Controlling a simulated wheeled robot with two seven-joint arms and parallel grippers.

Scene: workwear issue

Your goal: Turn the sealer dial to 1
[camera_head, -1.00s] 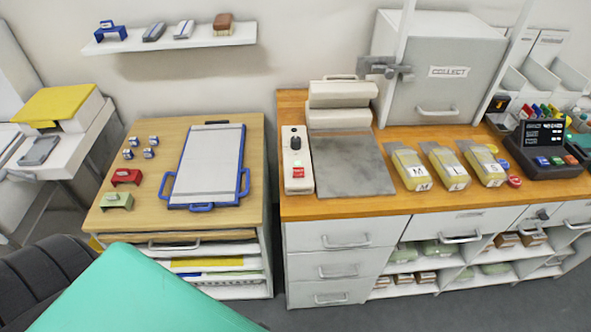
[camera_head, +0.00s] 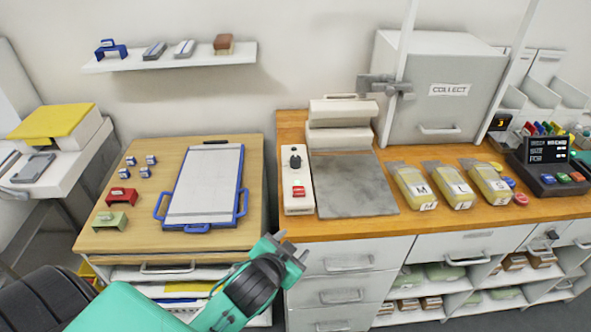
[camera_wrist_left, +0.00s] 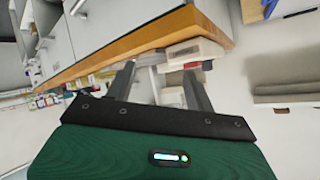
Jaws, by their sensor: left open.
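The sealer is a cream unit (camera_head: 341,113) on the wooden counter, with a narrow white control panel (camera_head: 296,201) at its left. The panel carries a black dial (camera_head: 295,158) at its far end and a red switch (camera_head: 298,190) nearer me. The dial's marks are too small to read. My left gripper (camera_head: 291,247) is open and empty, in front of the counter's left corner, nearer me than the panel and apart from it. In the left wrist view its two fingers (camera_wrist_left: 160,88) stand apart, with a pale box and a red spot beyond them. My right gripper is out of view.
A grey plate (camera_head: 352,183) lies right of the panel, then several yellow packs (camera_head: 412,186). The counter's front edge (camera_head: 340,229) and drawers (camera_head: 340,263) lie beside my gripper. A blue-framed clipboard (camera_head: 205,185) lies on the left table.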

